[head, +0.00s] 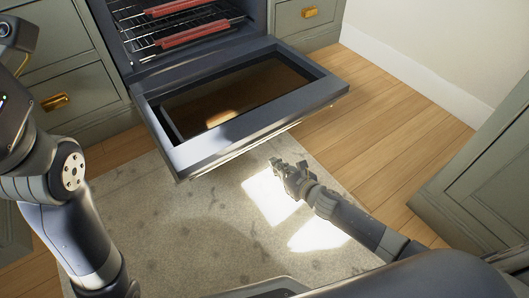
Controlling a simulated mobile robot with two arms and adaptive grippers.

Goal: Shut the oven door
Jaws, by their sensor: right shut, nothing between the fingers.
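The oven (185,30) stands at the top of the head view, with its interior exposed. Its oven door (235,140) is open, folded down towards me, with a dark glass panel (240,95) in a blue-grey frame. My right gripper (281,168) is shut and empty. In the picture it is just below the door's front edge, over the rug; a gap shows between them. My left arm comes in at the left edge, and its gripper is not in view.
Oven racks (180,25) with red strips show inside the oven. Grey-green cabinets with brass handles flank it, and another cabinet (480,185) stands at the right. A pale rug (150,210) covers the wooden floor (385,130) before the oven. Floor right of the door is clear.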

